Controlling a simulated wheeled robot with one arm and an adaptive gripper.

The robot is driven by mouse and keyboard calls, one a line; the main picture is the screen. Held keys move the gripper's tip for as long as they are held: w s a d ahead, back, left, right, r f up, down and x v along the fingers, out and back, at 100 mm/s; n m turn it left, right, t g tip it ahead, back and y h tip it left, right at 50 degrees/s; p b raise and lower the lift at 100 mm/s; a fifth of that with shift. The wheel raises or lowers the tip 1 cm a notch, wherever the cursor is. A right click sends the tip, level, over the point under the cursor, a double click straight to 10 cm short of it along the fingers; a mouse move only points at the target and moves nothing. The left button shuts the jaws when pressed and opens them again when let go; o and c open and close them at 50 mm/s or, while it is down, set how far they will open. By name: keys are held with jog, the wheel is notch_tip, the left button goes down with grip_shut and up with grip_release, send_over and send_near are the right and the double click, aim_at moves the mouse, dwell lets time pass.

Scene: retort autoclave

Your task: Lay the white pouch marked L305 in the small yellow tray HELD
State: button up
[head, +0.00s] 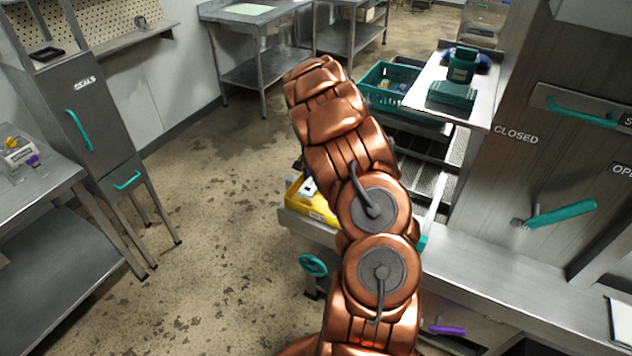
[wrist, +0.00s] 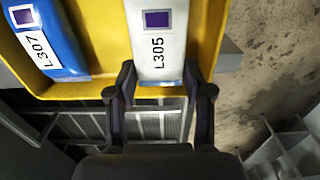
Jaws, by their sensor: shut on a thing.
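The white pouch marked L305 (wrist: 160,38) has a purple square on it and lies between the fingers of my gripper (wrist: 160,78), which is shut on its near end. The pouch is over the small yellow tray (wrist: 112,38); I cannot tell if it touches the tray floor. A blue pouch marked L307 (wrist: 48,38) lies in the same tray, to the left. The tray's name is not readable.
A metal rack (wrist: 75,128) lies below the tray. A teal crate (head: 385,75) and a shelf with teal items (head: 452,92) stand beyond. The machine panel with teal handles (head: 560,213) is at right. The floor (head: 210,200) at left is clear.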

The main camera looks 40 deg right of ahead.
jog(key=shift+f+p, duration=0.65)
jog(key=shift+f, duration=1.05)
jog(key=shift+f, duration=0.15)
jog(key=o, duration=1.1)
jog(key=shift+o, duration=0.2)
